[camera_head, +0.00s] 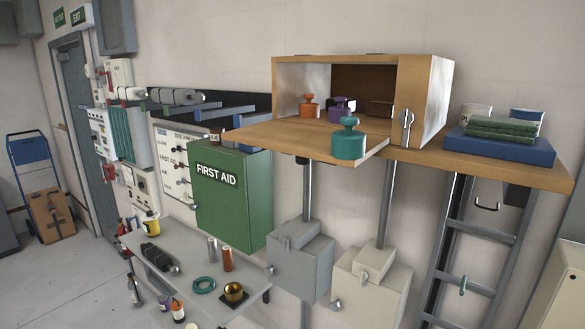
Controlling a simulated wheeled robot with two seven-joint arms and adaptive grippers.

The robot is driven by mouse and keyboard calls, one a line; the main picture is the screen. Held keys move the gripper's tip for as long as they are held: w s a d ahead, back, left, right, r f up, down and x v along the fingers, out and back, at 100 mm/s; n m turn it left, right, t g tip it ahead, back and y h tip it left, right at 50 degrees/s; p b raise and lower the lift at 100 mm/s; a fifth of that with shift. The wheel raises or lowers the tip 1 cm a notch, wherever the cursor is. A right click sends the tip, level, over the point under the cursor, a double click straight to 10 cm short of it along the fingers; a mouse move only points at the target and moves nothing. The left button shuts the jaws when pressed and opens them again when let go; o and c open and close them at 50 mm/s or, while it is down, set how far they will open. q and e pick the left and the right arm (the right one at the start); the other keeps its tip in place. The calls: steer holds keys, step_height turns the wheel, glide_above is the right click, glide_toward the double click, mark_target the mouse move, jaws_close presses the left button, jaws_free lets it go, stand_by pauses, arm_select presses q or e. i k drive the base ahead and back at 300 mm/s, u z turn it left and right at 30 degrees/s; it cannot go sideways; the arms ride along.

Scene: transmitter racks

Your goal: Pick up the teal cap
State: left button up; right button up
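The teal cap (349,143) has a wide round body with a narrow neck and a round knob on top. It stands upright near the front right edge of the lowered wooden flap (285,135) of an open wooden cabinet (424,95). Inside the cabinet stand an orange cap (308,107) of similar shape and a purple cap (340,108). A dark brown item (379,108) sits beside them, partly hidden. Neither of my grippers is in view.
A wooden shelf (470,166) carries the cabinet, a blue case (500,146) and folded green cloth (501,129). A green first aid box (232,197) hangs left below the flap. A grey lower shelf (189,259) holds several small items. Floor at left is partly clear.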

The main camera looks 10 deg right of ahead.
mark_target(346, 144)
steer(key=u, duration=1.1)
steer(key=i, duration=1.1)
steer(key=z, duration=4.45)
